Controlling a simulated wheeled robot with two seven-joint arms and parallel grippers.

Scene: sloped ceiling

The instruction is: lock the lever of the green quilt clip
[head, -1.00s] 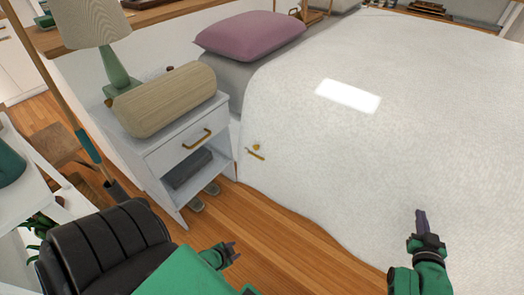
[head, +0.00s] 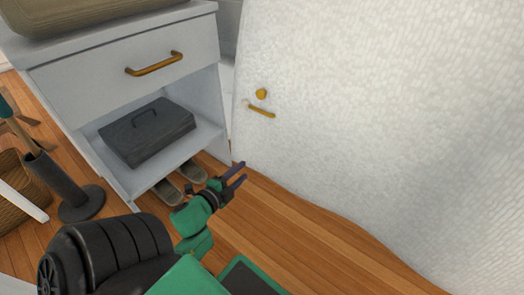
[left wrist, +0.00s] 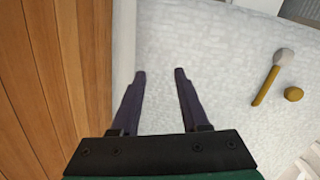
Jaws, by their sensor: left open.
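On the side of the white quilt (head: 370,120) is a small gold lever (head: 262,111) with a pale knob at its left end. A round gold button (head: 261,94) sits just above it. I see no green on this clip. In the left wrist view, the lever (left wrist: 265,87) and the button (left wrist: 293,94) lie to the right of my fingers, apart from them. My left gripper (head: 241,171) is open and empty, below and left of the lever in the head view. Its two dark fingers also show in the left wrist view (left wrist: 160,73). My right gripper is out of view.
A white nightstand (head: 110,75) with a gold handle stands left of the bed. A dark box (head: 147,132) is on its shelf and slippers (head: 168,191) lie under it. A dark stand (head: 75,190) is on the wooden floor at left.

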